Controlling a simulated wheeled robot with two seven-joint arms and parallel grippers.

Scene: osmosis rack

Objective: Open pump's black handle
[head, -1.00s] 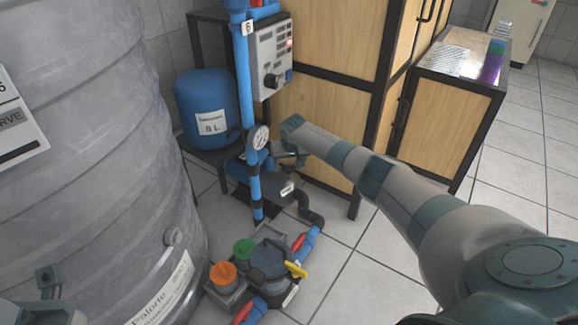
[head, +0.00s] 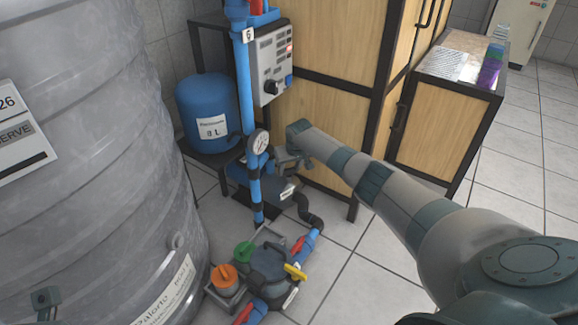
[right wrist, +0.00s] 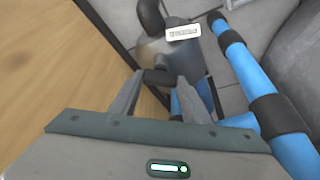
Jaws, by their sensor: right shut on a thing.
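The blue pump (head: 262,190) stands low behind the blue vertical pipe, with a black hose bending down at its right. My right gripper (head: 282,160) reaches down to it from the right, just right of the round gauge. In the right wrist view, my right gripper (right wrist: 161,92) has its two fingers on either side of a black handle (right wrist: 158,76) and is shut on it. The grey pump end with a white label shows beyond. The handle is too small and covered to make out in the head view. Only a bit of my left arm shows at the lower-left edge.
A large grey tank (head: 90,150) fills the left. A blue pressure vessel (head: 207,105) and a control box (head: 273,62) stand behind the pipe (head: 246,100). A wooden cabinet (head: 325,85) is close behind my gripper. Valves and orange and green caps sit in front.

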